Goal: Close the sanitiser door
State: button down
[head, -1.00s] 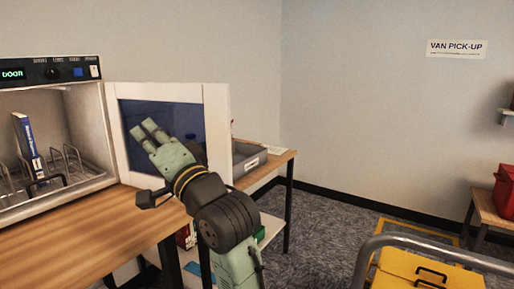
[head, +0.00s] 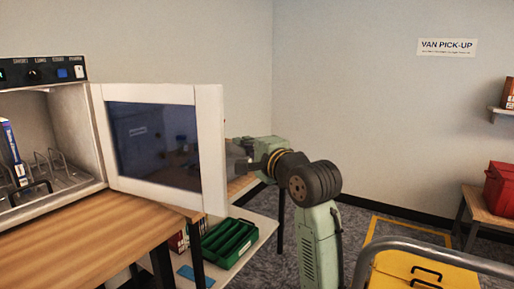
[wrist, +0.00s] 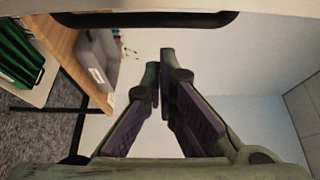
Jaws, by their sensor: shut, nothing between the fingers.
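The sanitiser (head: 84,128) stands at the left in the head view. Its white-framed door (head: 208,150) with a dark window stands wide open, swung out to the right. My gripper shows in the wrist view (wrist: 158,75) with its fingers shut and nothing between them. In the head view my wrist is just right of the door's free edge, and the fingertips are hidden behind the door. A pale edge with a dark strip, perhaps the door's, crosses the top of the wrist view (wrist: 140,18). I cannot tell whether the fingers touch the door.
A book (head: 13,152) stands in a wire rack inside the sanitiser. The wooden counter (head: 95,235) lies in front. A green tray (head: 229,243) sits on a low shelf below the door. A yellow case (head: 410,272) is at the lower right, behind a grey rail (head: 440,252).

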jog(key=shift+s+a, duration=0.45)
jog(key=shift+s, duration=0.45)
jog(key=shift+s+a, duration=0.4)
jog(key=shift+s, duration=0.45)
jog(key=shift+s+a, duration=0.1)
jog(key=shift+s, duration=0.05)
